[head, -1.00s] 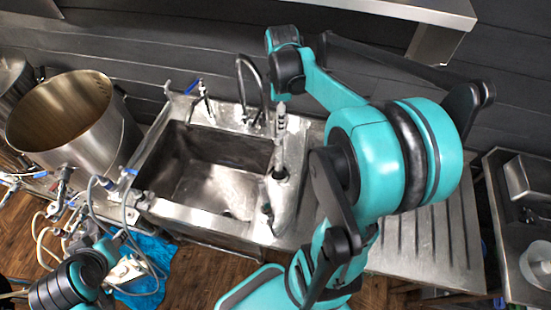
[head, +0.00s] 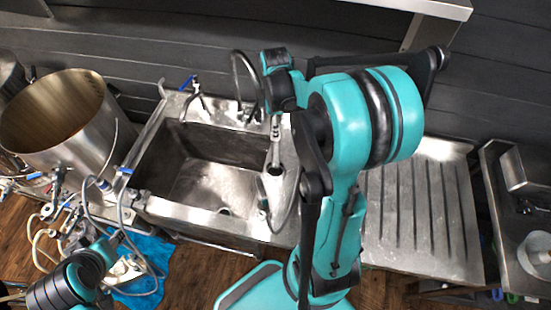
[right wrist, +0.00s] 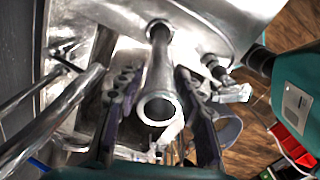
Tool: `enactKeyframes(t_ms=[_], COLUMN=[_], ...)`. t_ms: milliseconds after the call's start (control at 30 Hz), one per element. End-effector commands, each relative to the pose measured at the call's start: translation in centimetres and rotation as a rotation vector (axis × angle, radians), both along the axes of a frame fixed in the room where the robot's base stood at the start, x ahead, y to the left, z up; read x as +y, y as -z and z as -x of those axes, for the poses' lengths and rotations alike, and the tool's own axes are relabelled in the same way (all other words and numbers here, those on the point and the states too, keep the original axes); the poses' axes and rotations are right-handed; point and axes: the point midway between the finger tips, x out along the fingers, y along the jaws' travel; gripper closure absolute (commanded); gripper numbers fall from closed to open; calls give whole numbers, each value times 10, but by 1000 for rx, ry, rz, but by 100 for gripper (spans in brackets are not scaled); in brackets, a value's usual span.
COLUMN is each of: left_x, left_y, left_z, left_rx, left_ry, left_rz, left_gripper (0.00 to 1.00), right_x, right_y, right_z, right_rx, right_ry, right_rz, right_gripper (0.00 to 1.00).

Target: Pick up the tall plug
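The tall plug (right wrist: 158,75) is a grey metal tube with a round open end towards the camera in the right wrist view. Its far end meets a metal surface. In the head view, a slim grey upright (head: 275,140) at the sink's right side appears to be the same tube. My right gripper (right wrist: 157,80) is open, with one dark finger on each side of the tube and small gaps between. In the head view my right arm's wrist is above the tube and the fingers are hard to make out. My left gripper (head: 117,240) is low at the left, its fingers unclear among hoses.
The steel sink basin (head: 205,185) is empty, with a tap (head: 240,75) behind it. A large steel pot (head: 60,120) stands to the left. A ribbed drainboard (head: 420,215) is clear at the right. Hoses and a blue cloth (head: 145,260) lie at lower left.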

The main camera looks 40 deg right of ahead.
Motion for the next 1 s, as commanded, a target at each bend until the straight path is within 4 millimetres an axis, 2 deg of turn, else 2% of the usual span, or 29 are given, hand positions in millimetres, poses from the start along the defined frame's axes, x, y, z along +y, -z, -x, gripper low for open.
enactKeyframes(t_ms=[33,100,567,1000], left_x=[0,0,0,0], left_y=[0,0,-2,-28], left_z=[0,0,0,0], left_rx=[0,0,0,0], left_ry=[0,0,0,0], left_rz=[0,0,0,0], left_gripper=[60,60,60,60], right_x=[0,0,0,0], right_y=[0,0,-4,-39], right_z=[0,0,0,0], right_rx=[0,0,0,0], right_ry=[0,0,0,0], right_rz=[0,0,0,0], right_gripper=[83,100,100,100])
